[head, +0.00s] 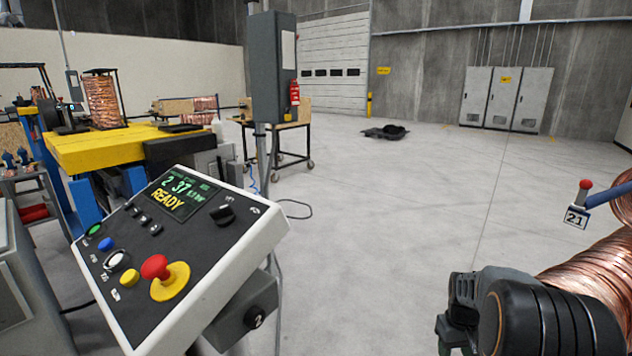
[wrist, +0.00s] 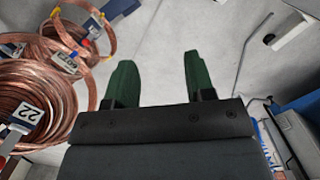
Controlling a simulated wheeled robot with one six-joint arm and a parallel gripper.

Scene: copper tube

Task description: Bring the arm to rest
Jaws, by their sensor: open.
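My gripper (wrist: 156,82) shows in the wrist view with two green fingers held apart. Nothing is between them, and bare pale floor shows behind. In the head view my arm is at the bottom right, a dark rounded link, with only a bit of the green fingers (head: 453,338) showing at its lower left. Copper tube coils (wrist: 38,100) lie to the left of the fingers in the wrist view, apart from them. A large copper coil (head: 598,268) also shows at the right edge of the head view, partly behind my arm.
A control panel (head: 185,250) with a red stop button and a READY display stands at the front left. A yellow-topped machine (head: 100,148) is behind it. A post with a grey box (head: 272,70) rises near the middle. Open floor (head: 400,210) lies to the right.

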